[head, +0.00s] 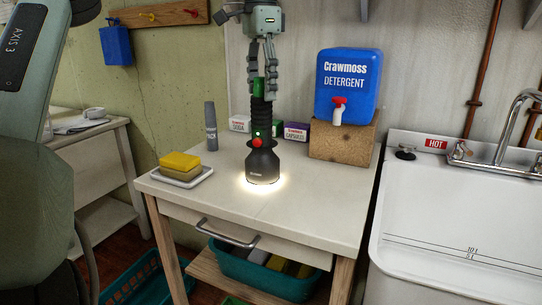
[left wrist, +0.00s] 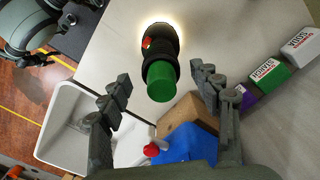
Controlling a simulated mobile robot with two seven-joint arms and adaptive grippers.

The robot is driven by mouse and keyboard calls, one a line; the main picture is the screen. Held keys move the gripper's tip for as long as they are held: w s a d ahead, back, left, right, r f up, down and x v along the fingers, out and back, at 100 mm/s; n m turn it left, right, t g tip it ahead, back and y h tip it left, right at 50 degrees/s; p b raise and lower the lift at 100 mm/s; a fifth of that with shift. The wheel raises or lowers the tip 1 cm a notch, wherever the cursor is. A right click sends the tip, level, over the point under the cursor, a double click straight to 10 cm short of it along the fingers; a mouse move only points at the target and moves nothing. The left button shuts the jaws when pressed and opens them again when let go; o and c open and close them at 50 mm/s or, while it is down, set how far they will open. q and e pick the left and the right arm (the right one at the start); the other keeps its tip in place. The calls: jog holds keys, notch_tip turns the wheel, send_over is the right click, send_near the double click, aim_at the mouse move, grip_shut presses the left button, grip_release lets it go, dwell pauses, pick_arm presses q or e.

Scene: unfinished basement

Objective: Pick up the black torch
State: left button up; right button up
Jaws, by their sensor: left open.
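The black torch (head: 262,150) stands upright on the small table (head: 300,215), lens down, with light glowing on the table around its base. It has a red button and a green end cap on top. My left gripper (head: 262,84) is above it, pointing down, with its fingers spread on either side of the green end. In the left wrist view the torch (left wrist: 161,52) shows its green cap between the open fingers of the left gripper (left wrist: 163,80). I cannot tell whether a finger touches it. My right gripper is not in view.
A grey tube (head: 211,127) and yellow sponges (head: 180,161) on a white dish stand left of the torch. Small boxes (head: 296,132) are behind it. A blue detergent container (head: 347,84) rests on a wooden block (head: 342,140) at right, beside a white sink (head: 455,215).

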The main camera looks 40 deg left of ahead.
aim_at(262, 115)
pick_arm(q)
jog(key=shift+s+f, duration=0.25)
jog(key=shift+f, duration=0.75)
jog(key=f, duration=0.3)
jog(key=shift+w+f, duration=0.2)
jog(key=shift+f, duration=0.2)
jog(key=shift+a+f, duration=0.1)
jog(key=shift+f, duration=0.35)
jog(key=c, duration=1.4)
grip_shut()
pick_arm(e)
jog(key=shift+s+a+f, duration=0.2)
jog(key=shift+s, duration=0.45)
pick_arm(q)
jog(key=shift+w, duration=0.1)
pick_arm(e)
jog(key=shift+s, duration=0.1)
